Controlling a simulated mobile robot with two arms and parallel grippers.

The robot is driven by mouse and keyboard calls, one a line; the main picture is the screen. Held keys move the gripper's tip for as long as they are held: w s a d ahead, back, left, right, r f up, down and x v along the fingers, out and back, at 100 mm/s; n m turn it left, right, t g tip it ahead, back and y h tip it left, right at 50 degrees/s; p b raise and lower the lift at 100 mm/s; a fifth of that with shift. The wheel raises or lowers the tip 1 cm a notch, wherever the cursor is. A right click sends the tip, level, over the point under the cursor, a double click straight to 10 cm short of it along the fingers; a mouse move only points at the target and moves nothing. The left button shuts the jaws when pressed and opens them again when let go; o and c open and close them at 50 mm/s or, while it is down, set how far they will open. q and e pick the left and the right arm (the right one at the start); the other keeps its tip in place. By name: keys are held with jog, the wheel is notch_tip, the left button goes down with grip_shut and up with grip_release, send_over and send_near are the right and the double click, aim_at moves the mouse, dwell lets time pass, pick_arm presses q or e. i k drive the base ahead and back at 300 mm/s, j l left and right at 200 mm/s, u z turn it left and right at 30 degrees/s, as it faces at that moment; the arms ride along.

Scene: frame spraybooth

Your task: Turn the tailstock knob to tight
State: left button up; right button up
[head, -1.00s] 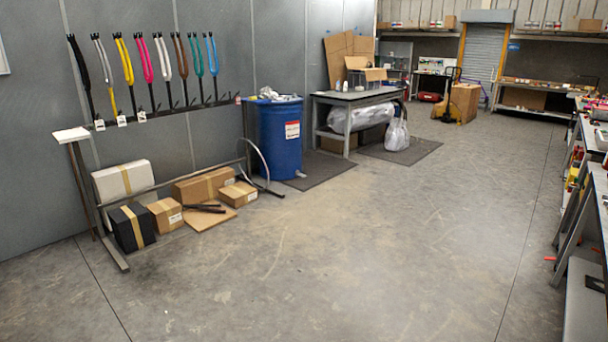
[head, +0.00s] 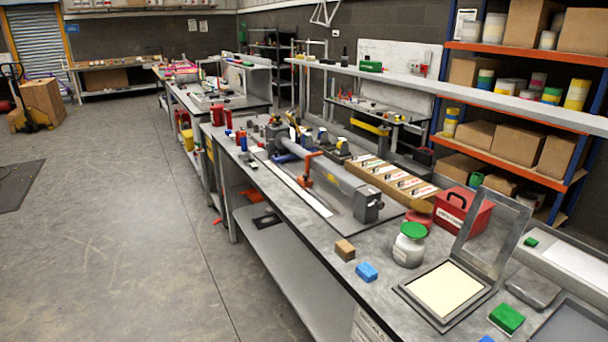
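A dark grey block (head: 367,203) stands at the tube's near end and may be the tailstock. The knob is too small to make out surely, and I cannot tell its setting. Neither of my grippers is in view.
A white jar with a green lid (head: 409,244), a red box (head: 462,211) and an open-lidded frame (head: 447,289) stand on the near bench. Small blocks lie near its front edge. A shelf rack (head: 520,110) stands at the right.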

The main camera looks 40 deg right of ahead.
aim_at(380, 205)
jog(key=i+j+z, duration=0.1)
jog(key=i+z, duration=0.2)
jog(key=i, duration=1.9)
jog(key=i+z, duration=0.5)
jog(key=i+j+z, duration=0.2)
jog(key=z, duration=0.25)
jog(key=i+j+z, duration=0.35)
jog(key=z, duration=0.15)
jog(key=i, duration=0.05)
